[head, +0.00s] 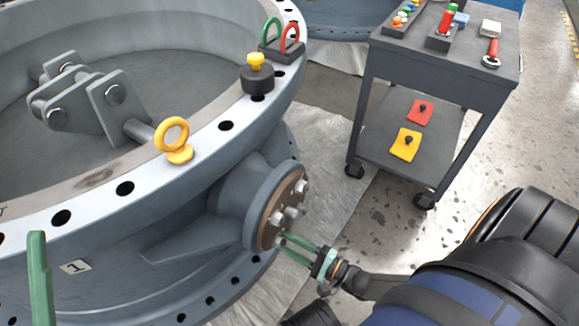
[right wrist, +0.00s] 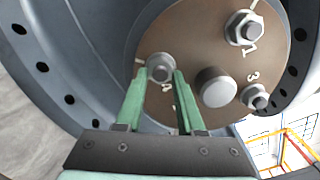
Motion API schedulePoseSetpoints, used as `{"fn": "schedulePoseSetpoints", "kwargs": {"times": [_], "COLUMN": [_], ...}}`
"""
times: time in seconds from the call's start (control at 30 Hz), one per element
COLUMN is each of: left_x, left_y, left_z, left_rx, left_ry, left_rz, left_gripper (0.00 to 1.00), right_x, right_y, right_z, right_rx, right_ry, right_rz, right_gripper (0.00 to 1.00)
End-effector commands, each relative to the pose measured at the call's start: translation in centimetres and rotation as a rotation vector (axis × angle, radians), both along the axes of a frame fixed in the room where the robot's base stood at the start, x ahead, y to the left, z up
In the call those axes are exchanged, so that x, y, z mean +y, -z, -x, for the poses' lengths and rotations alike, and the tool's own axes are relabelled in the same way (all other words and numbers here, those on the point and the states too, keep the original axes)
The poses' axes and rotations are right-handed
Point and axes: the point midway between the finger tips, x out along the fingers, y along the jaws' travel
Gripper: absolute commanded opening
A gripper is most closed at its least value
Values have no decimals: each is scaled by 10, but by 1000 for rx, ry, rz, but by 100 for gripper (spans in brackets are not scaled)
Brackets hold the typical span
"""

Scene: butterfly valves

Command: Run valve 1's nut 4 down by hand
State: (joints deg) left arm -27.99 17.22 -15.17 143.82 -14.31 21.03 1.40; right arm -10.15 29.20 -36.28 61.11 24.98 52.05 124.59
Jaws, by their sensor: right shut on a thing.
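Valve 1 (head: 190,260) is the large grey flanged body at left in the head view, with a tag reading 1 (head: 75,267). Its round brown cover plate (right wrist: 190,40) carries studs with nuts around a central boss (right wrist: 215,87). Nut 4 (right wrist: 160,68) sits on its stud at the plate's left, its number just below. My right gripper (right wrist: 161,76) has its green fingers on either side of nut 4, shut on it; it also shows in the head view (head: 284,243). Of my left gripper, only one green finger (head: 39,280) shows at lower left.
Nut 1 (right wrist: 243,27) and nut 3 (right wrist: 255,97) sit to the right on the plate. A yellow lifting eye (head: 173,138) and a black block with red and green rings (head: 282,50) stand on the valve's rim. A grey cart (head: 440,65) with tools stands at upper right.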

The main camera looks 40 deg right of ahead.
Motion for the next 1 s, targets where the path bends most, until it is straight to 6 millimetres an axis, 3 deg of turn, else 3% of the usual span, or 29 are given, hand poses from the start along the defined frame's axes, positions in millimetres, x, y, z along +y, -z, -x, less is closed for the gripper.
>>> {"fn": "schedulePoseSetpoints", "kwargs": {"times": [0.03, 0.07, 0.3, 0.83, 1.0], "left_x": [0, 0, 0, 0, 0], "left_y": [0, 0, 0, 2, -4], "left_z": [0, 0, 0, 0, 0], "left_rx": [1, 1, 1, 6, 3], "left_ry": [0, 0, 0, 2, 2], "left_rz": [0, 0, 0, -9, -6], "left_gripper": [50, 50, 50, 50, 50], "right_x": [0, 0, 0, 0, 0], "right_y": [1, 1, 0, 0, -2], "right_z": [1, 1, 1, 0, 0], "right_rx": [2, 2, 1, -3, -38], "right_ry": [0, 0, 0, 0, 1], "right_rz": [0, 1, 1, 7, 91], "right_gripper": [0, 40, 67, 68, 68]}}
